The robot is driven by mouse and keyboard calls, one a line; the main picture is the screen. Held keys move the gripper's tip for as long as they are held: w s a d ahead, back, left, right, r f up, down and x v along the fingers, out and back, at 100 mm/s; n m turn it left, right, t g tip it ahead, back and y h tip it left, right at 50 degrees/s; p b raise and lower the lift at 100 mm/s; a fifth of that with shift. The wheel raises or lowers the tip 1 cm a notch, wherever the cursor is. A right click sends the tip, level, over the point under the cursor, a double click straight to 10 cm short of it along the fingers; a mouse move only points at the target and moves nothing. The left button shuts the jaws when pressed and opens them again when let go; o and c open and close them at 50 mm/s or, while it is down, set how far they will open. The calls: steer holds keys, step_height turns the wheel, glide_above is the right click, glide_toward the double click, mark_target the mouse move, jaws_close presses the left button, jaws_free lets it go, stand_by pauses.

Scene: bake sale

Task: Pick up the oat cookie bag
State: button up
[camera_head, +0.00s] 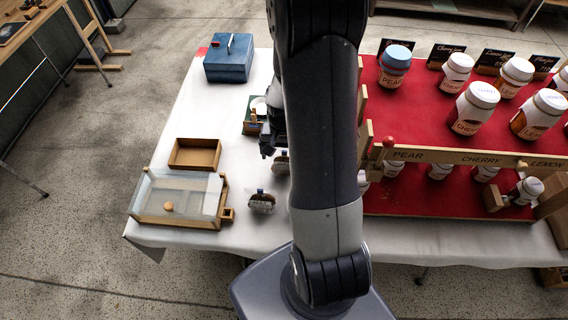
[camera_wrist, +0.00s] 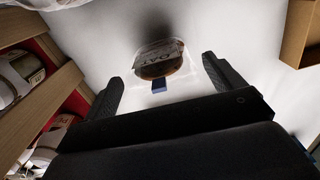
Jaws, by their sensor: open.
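The oat cookie bag (camera_wrist: 160,62) is a clear bag with a brown cookie, a label reading OAT upside down, and a blue clip. In the wrist view it lies on the white cloth ahead of and between my fingertips, apart from them. In the head view it appears to be the small bag (camera_head: 281,162) just beside my gripper (camera_head: 267,152), partly hidden by my arm. My gripper is open and empty, with both dark fingers spread in the wrist view (camera_wrist: 161,75).
Another cookie bag (camera_head: 262,202) stands nearer the front edge. Part of a clear bag (camera_wrist: 45,3) shows at the wrist view's top left. A wooden tray (camera_head: 195,154) and glass-topped case (camera_head: 180,198) are left. The red jar stand (camera_head: 430,205) is right; a blue box (camera_head: 229,65) is behind.

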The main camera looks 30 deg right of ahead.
mark_target(285, 156)
steer(key=shift+w+d+f, duration=0.1)
steer(key=shift+w+f, duration=0.05)
steer(key=shift+f, duration=0.25)
steer(key=shift+w+d+f+p, duration=0.1)
steer(key=shift+d+f+p, duration=0.1)
steer(key=shift+f, duration=0.8)
steer(key=shift+d+f+p, duration=0.1)
steer(key=shift+f+p, duration=0.05)
steer(key=shift+f, duration=0.85)
steer(key=c, duration=0.8)
steer(key=shift+a, duration=0.1)
